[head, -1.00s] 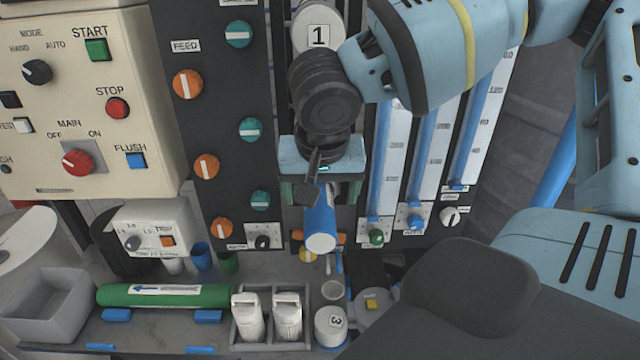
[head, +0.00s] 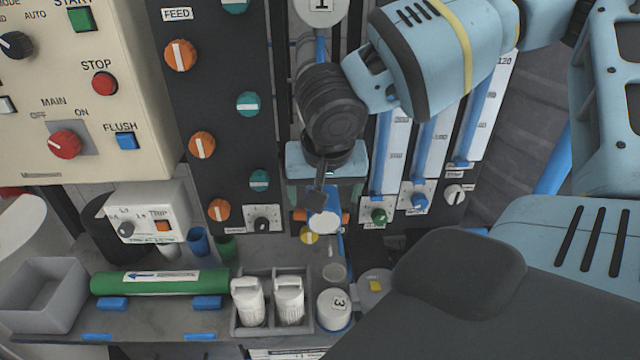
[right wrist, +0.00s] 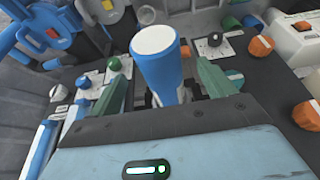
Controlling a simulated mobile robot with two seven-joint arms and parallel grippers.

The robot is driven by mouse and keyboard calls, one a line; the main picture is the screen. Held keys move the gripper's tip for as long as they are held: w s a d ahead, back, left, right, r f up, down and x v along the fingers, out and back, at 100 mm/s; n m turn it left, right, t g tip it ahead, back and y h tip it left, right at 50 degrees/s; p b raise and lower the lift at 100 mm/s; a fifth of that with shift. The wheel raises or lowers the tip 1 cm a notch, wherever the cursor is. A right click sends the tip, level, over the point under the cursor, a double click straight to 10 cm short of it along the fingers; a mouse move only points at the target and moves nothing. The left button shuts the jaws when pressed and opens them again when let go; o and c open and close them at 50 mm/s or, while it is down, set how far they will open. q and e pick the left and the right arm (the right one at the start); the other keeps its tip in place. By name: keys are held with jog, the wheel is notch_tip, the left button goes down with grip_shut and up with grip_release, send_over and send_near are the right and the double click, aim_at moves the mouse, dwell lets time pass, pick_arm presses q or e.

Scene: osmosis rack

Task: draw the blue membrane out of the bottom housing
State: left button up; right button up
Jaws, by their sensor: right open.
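The blue membrane (head: 324,213) has a white end face and points towards me below my right gripper (head: 323,186). In the right wrist view the membrane (right wrist: 161,72) stands between my two green fingers (right wrist: 164,80). The bottom housing's mouth is hidden behind my gripper and the membrane. A white cap marked 3 (head: 333,309) lies on the bench. My left gripper is not in view.
A dark panel with orange and teal valves (head: 202,145) is left of the gripper. Flow meters (head: 425,150) stand right. Below, the bench holds a green tube (head: 160,282) on blue cradles, a rack (head: 270,325) with two white bottles, and a grey bin (head: 42,295).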

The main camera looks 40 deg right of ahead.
jog(key=b+x, duration=0.1)
jog(key=x, duration=0.2)
jog(key=shift+f, duration=0.2)
jog(key=shift+w+d+f+b, duration=0.1)
jog(key=shift+w+f+b, duration=0.05)
jog(key=shift+f+b, duration=0.35)
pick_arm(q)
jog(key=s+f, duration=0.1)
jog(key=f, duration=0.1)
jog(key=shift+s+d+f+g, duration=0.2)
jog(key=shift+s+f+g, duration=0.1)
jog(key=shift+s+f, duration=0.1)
pick_arm(e)
jog(key=shift+w+f, duration=0.1)
jog(key=shift+f, duration=0.15)
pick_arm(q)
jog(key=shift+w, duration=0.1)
pick_arm(e)
jog(key=shift+d, duration=0.1)
